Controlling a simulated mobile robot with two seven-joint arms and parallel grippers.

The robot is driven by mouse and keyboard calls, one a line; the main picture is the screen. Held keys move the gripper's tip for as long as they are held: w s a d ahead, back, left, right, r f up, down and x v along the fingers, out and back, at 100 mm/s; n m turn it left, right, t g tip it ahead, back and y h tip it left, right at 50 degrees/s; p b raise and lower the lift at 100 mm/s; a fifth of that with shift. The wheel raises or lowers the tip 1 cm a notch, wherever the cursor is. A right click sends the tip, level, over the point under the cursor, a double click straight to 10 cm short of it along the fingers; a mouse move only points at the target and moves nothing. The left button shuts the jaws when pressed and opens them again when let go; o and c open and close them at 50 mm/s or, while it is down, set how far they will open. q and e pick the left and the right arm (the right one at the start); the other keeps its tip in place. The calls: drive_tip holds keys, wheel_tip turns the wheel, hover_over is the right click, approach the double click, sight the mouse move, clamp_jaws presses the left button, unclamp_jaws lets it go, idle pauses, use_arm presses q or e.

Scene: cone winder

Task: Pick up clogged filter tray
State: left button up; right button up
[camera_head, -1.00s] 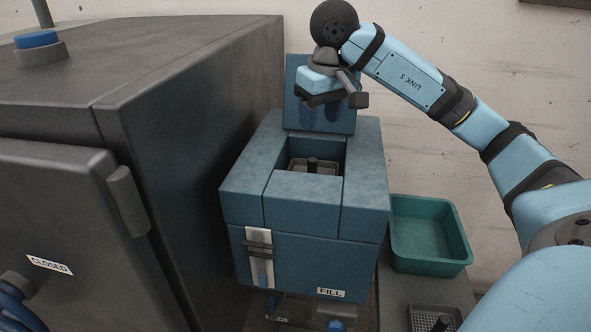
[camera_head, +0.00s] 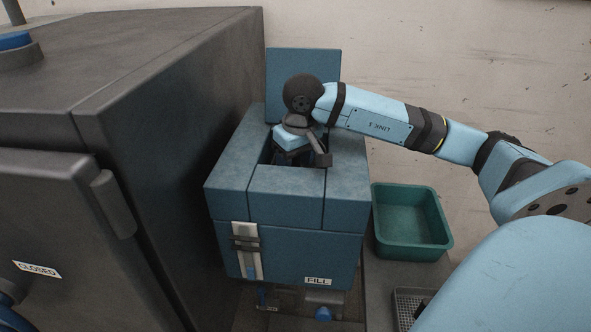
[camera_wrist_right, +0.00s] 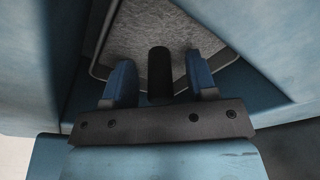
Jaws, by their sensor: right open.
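My right gripper (camera_wrist_right: 161,82) is open, with one blue finger on each side of the knob and gaps between. In the head view my right gripper (camera_head: 290,157) is down in the opening of the blue box (camera_head: 285,190) and hides the tray there. My left gripper is not in view.
The box's lid (camera_head: 303,75) stands open behind the opening. The opening's walls are close around my right gripper. An empty green bin (camera_head: 411,222) stands right of the box, with another tray (camera_head: 408,300) in front of it. A large dark cabinet (camera_head: 165,130) stands at left.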

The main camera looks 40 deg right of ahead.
drive_tip(key=shift+f, duration=0.35)
clamp_jaws()
drive_tip(key=shift+r, duration=0.1)
